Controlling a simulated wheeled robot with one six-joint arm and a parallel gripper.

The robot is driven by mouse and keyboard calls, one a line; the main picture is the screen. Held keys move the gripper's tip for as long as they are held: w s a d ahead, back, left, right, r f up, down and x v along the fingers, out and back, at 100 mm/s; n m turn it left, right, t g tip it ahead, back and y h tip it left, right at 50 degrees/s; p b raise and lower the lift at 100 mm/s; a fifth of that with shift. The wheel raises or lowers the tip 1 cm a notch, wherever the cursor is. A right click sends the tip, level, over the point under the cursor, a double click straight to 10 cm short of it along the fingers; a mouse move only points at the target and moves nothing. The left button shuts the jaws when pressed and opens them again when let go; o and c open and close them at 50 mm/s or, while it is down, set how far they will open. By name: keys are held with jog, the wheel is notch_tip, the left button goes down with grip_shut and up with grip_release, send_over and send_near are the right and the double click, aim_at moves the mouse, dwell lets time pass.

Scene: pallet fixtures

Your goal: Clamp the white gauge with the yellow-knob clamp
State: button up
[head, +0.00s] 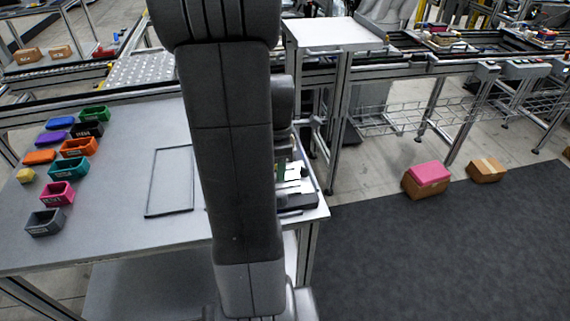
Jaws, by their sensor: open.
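My own arm stands upright through the middle of the head view and covers much of the table's right part. Just right of it, a dark fixture (297,201) shows in part at the table's right edge. White pieces (293,186) and a small green part lie on it. I cannot tell whether one of the white pieces is the white gauge. I cannot make out the yellow-knob clamp; it may be hidden behind my arm. My gripper is not in view.
The grey table (110,215) holds several coloured bins (62,193) and small blocks at its left. A thin black rectangular outline (170,182) lies at its middle, empty inside. Conveyors run behind. Two cardboard boxes (486,170), one under a pink box (428,173), sit on the floor right.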

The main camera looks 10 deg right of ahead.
jog(key=shift+r+p, duration=2.9)
jog(key=shift+r, duration=0.9)
